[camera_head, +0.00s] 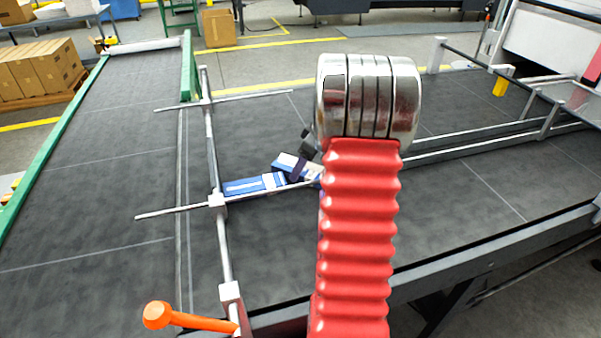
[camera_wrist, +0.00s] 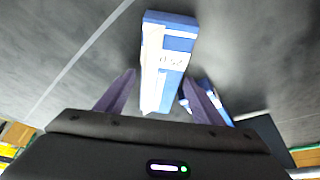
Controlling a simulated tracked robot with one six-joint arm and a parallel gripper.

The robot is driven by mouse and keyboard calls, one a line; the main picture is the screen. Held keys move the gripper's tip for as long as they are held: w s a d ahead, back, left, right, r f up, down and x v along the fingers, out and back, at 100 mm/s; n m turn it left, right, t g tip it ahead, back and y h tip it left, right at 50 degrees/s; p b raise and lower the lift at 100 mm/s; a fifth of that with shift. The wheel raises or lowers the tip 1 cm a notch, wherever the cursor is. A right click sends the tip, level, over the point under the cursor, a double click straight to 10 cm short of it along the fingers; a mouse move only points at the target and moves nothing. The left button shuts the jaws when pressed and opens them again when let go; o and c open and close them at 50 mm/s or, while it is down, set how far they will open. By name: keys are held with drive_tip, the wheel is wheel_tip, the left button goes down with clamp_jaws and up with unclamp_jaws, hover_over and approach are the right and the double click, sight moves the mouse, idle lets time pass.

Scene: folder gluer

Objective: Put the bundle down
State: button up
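A blue and white bundle (camera_wrist: 167,60) lies lengthwise between the two purple fingers of my gripper (camera_wrist: 159,76) in the wrist view. The right fingertip is close to it or touching. A narrow gap shows at the left finger, so my gripper looks open around it. In the head view the bundle (camera_head: 288,163) is tilted beside my dark gripper (camera_head: 300,165), partly hidden by my red arm. Whether it touches the surface below cannot be told.
Another blue and white piece (camera_head: 250,186) lies on the dark belt (camera_head: 270,260); it shows behind the right finger (camera_wrist: 215,95) in the wrist view. A metal rail (camera_head: 211,150) with crossbars runs along the left. An orange handle (camera_head: 185,320) is at the front.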

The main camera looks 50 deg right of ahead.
drive_tip(key=c, duration=1.1)
drive_tip(key=shift+c, duration=0.2)
drive_tip(key=shift+r, duration=0.1)
wheel_tip(320, 180, up, 10)
idle(0.4)
